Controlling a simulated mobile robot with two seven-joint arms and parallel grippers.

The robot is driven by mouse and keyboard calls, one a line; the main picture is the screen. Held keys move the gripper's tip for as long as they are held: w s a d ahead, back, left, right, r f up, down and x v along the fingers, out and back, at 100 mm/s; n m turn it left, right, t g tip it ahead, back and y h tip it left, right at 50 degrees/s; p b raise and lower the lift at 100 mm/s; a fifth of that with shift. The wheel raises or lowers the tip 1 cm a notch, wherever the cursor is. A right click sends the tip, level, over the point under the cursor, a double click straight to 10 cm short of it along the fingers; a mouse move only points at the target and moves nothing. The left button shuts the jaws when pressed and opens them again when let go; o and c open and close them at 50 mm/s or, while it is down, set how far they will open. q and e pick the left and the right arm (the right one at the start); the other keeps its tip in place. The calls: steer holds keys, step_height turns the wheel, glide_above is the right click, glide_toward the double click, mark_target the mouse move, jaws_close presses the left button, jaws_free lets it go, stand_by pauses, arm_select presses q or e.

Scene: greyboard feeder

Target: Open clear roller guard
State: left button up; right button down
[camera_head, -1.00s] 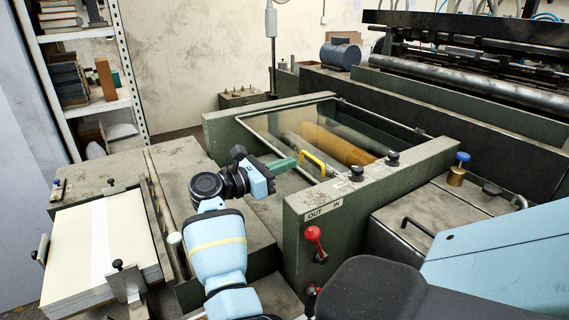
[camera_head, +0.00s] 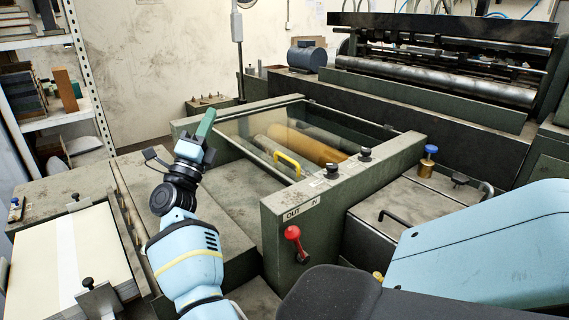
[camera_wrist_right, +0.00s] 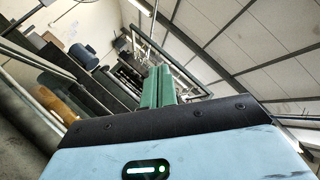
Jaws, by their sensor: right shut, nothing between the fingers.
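The clear roller guard (camera_head: 262,124) is a glassy panel in a thin metal frame. It lies down between the green side walls of the feeder, over a pale and an orange roller (camera_head: 305,143). Its yellow handle (camera_head: 288,160) is near the front edge. My right gripper (camera_head: 206,122) is left of the guard, green fingers pointing up, apart from the handle. It is shut and empty. In the right wrist view its fingers (camera_wrist_right: 158,86) are together and point toward the far machine and ceiling. My left gripper is not in view.
A red-knobbed lever (camera_head: 293,233) is on the near side wall under the OUT/IN label, with two black knobs (camera_head: 364,154) on top. A board stack (camera_head: 70,255) stands at the left. A brass, blue-capped fitting (camera_head: 427,162) is at the right.

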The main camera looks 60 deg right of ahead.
steer(key=w+a+n+t+y, duration=0.2)
steer(key=w+n+t+y, duration=0.45)
steer(key=n, duration=0.65)
steer(key=w+a+n+t+y, duration=0.35)
steer(key=n+t, duration=0.55)
steer(key=n, duration=0.5)
step_height(320, 180, down, 10)
steer(key=w+d+n+g+y+b, duration=0.1)
steer(key=n+g+y, duration=0.15)
steer(key=n, duration=0.55)
steer(key=w+d+n+g+y, duration=0.2)
steer(key=n+g, duration=0.1)
steer(key=n, duration=0.5)
steer(key=s+d+f+n+g+h+b, duration=0.1)
steer(key=s+d+f+n+g+h, duration=0.2)
steer(key=s+d+f+n+g, duration=0.45)
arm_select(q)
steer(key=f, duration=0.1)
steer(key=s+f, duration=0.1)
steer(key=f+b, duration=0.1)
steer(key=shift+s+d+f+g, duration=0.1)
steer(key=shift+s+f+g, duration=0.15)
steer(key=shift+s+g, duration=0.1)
arm_select(e)
steer(key=s+r+n+g+h, duration=0.1)
steer(key=s+r+n+g, duration=0.1)
steer(key=s+g, duration=1.1)
steer(key=shift+s+r+h, duration=0.35)
steer(key=shift+s+r, duration=0.05)
steer(key=shift+r, duration=0.15)
